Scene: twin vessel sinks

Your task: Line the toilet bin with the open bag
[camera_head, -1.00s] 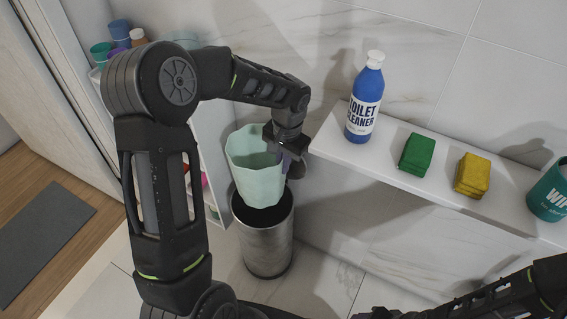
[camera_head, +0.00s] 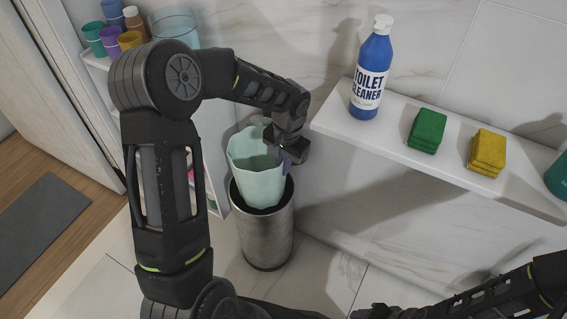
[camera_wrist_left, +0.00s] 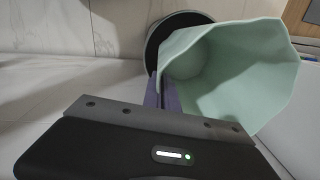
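The open bag (camera_head: 256,183) is pale mint green with a wide, many-sided mouth. It also shows in the left wrist view (camera_wrist_left: 240,75), mouth toward the camera. My left gripper (camera_head: 290,160) is shut on the bag's rim at its right side. The toilet bin (camera_head: 264,239) is a grey metal cylinder standing on the floor. The bag is over the bin's dark opening, and its lower end appears to be inside the rim; how deep is hidden. In the left wrist view the bin's dark mouth (camera_wrist_left: 158,38) shows behind the bag.
A white ledge (camera_head: 395,150) right of the bin holds a blue toilet cleaner bottle (camera_head: 372,75), green sponges (camera_head: 427,131), yellow sponges (camera_head: 487,153) and a teal container. A shelf with several cups (camera_head: 112,40) stands behind my left arm. Floor is clear right of the bin.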

